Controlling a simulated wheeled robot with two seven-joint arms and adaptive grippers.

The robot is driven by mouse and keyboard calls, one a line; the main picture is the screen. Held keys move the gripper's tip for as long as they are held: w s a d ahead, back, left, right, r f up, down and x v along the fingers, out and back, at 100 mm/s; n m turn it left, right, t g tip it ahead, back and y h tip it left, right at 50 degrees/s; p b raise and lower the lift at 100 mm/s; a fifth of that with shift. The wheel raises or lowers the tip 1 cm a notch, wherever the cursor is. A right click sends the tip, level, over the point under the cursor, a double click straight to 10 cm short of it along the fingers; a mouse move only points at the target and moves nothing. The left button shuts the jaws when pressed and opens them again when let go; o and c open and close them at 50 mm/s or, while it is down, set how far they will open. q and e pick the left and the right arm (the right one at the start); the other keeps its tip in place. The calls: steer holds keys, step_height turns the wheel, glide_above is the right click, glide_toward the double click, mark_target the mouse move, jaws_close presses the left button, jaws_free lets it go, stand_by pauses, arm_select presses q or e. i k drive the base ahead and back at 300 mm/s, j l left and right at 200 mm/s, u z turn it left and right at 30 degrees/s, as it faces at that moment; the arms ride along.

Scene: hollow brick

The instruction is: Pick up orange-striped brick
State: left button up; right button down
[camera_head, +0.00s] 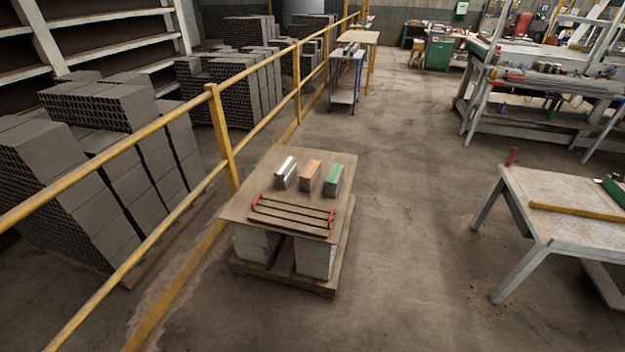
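The orange-striped brick (309,177) stands on a low wooden table (240,205) in the middle of the view. It is the middle one of three bricks in a row. A white-striped brick (286,173) is to its left and a green-striped brick (333,180) is to its right, with small gaps between them. Neither of my grippers is in view. Nothing covers the orange-striped brick.
A rack with red ends (292,215) lies in front of the bricks. A yellow railing (222,140) runs along the left, with stacked grey bricks (95,110) behind it. A workbench (560,205) stands at right. The floor between is clear.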

mark_target(311, 173)
steer(key=i+l, duration=0.75)
steer(key=i+l+u, duration=0.1)
steer(key=i+l, duration=0.7)
steer(key=l, duration=0.1)
